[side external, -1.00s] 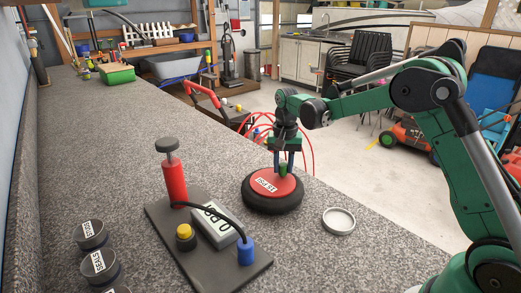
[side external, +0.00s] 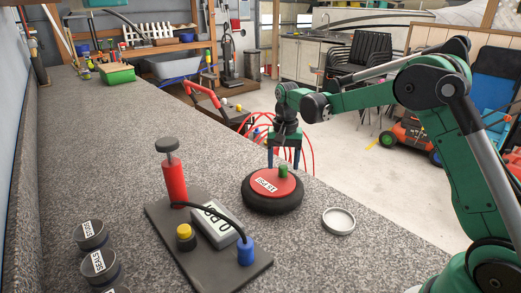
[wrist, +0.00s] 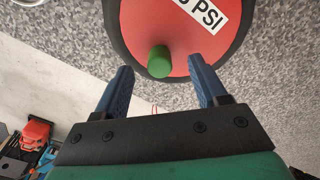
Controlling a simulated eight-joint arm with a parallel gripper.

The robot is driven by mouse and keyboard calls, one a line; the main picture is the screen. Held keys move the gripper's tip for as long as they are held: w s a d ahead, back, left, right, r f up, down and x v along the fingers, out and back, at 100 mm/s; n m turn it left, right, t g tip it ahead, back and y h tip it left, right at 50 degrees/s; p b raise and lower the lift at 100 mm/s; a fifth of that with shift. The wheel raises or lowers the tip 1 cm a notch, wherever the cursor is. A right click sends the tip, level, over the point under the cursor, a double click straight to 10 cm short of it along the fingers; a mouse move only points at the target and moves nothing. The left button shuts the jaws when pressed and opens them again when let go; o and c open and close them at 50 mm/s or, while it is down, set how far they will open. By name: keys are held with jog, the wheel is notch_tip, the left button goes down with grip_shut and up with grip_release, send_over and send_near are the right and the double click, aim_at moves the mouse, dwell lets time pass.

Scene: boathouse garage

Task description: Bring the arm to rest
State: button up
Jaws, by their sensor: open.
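My gripper (side external: 284,158) is open and empty, with its two blue fingers apart. It hangs just behind and above the red-and-black wheel (side external: 259,200), which lies flat on the counter with a label that reads PSI. A green cap (side external: 283,170) stands on the red face of the wheel. In the wrist view the green cap (wrist: 159,61) shows ahead of and between the blue fingertips (wrist: 160,80), and nothing is held.
A pump board (side external: 210,245) with a red pump (side external: 174,182), a gauge display and a blue fitting (side external: 246,251) lies left of the wheel. Several labelled black tins (side external: 92,236) stand at front left. The counter beyond is largely clear.

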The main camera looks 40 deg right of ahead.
jog(key=shift+r, duration=2.05)
jog(key=s+a+r+n+t, duration=0.1)
jog(key=s+a+n+t, duration=0.2)
jog(key=s, duration=0.4)
jog(key=s+a+r+n+t, duration=0.2)
jog(key=s+a+n+t, duration=0.2)
jog(key=s+a+n, duration=0.2)
jog(key=shift+s+r, duration=0.15)
jog(key=shift+s, duration=1)
